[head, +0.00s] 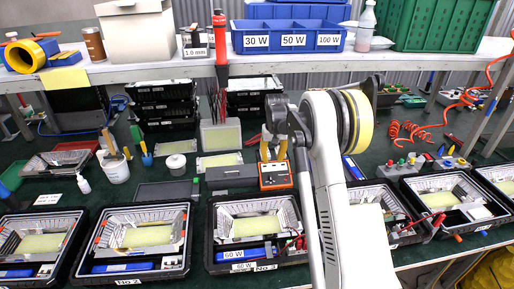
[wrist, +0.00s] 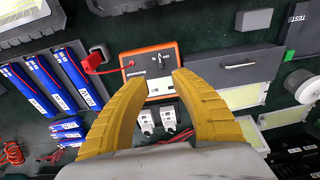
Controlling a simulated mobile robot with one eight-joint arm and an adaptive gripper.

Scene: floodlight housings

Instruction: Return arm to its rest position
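My gripper (head: 273,155) shows in the head view as two yellow fingers just beyond my white arm, over the middle of the green bench. In the wrist view my gripper (wrist: 158,82) has its two ribbed yellow fingers spread apart with nothing held between them. An orange test device (head: 275,178) with a dark panel is below the fingers in the head view. The orange device (wrist: 150,62) also shows past the fingertips in the wrist view. I cannot tell the exact gap between fingertips and device.
Floodlight housings, such as one (head: 135,240) at front left, line the bench's front edge. A shelf above holds a blue bin (head: 290,38) and green crate (head: 435,22). Blue battery packs (wrist: 40,85) lie left in the wrist view.

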